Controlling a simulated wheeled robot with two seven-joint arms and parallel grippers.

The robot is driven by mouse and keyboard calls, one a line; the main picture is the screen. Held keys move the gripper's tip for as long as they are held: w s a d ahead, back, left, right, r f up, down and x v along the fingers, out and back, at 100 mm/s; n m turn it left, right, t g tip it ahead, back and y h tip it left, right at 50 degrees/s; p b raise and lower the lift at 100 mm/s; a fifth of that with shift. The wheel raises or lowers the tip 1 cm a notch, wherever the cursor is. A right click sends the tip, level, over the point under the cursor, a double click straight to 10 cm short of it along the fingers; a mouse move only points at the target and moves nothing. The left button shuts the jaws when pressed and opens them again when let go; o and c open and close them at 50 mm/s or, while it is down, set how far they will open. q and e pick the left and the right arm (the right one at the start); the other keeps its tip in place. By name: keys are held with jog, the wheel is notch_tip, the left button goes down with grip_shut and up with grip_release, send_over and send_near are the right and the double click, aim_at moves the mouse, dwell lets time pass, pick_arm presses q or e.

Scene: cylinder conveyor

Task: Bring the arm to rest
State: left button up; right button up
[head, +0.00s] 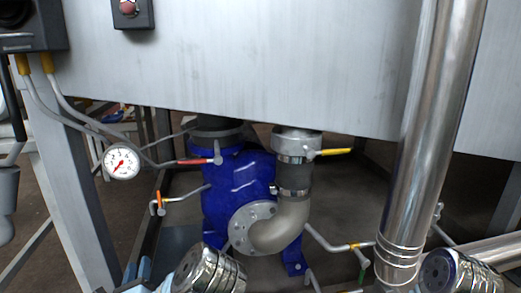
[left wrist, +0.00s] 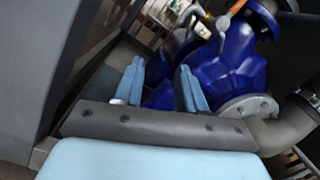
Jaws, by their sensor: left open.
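My left gripper (head: 138,272) shows only in part at the bottom of the head view, left of the middle, as light blue finger pieces. In the left wrist view, my left gripper (left wrist: 160,86) has its two light blue fingers apart with a clear gap and nothing held between them. The blue pump housing lies beyond the fingers in that view. The right gripper is not in view. No loose cylinder or conveyor that I can make out shows in either view.
A blue pump (head: 228,190) with a curved grey pipe (head: 288,225) stands under a large grey metal panel (head: 240,60). A dial gauge (head: 122,161) and valve levers stick out at the left. A tall chrome pipe (head: 425,130) rises at the right. A grey frame leg (head: 75,200) stands left.

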pick_arm(q)
jog(key=s+a+f+n+g+y, duration=0.1)
jog(key=s+f+n+g, duration=0.15)
jog(key=f+n, duration=0.35)
jog(key=s+f+n+g, duration=0.2)
jog(key=f+n+g, duration=0.2)
jog(key=f, duration=0.5)
jog(key=s+d+f+n+g+h, duration=0.2)
jog(key=s+d+f+n+g, duration=0.1)
jog(key=s+d+f+n, duration=0.3)
jog(key=s+d+f+n+g+h, duration=0.2)
jog(key=s+d+f+n+g, duration=0.25)
jog(key=f, duration=0.35)
jog(key=s+d+r+n+g+h+p, duration=0.1)
jog(key=s+d+n+g+h, duration=0.15)
jog(key=s+d+n, duration=0.4)
jog(key=s+d+r+n+g+h, duration=0.1)
jog(key=d+r+n+g+h, duration=0.15)
jog(key=d, duration=0.65)
notch_tip(320, 180, up, 11)
jog(key=t+p, duration=0.1)
jog(key=p, duration=1.1)
jog(key=shift+s+r+h+p, duration=0.15)
jog(key=shift+s+h+p, duration=0.15)
jog(key=shift+h, duration=0.1)
jog(key=shift+a, duration=0.1)
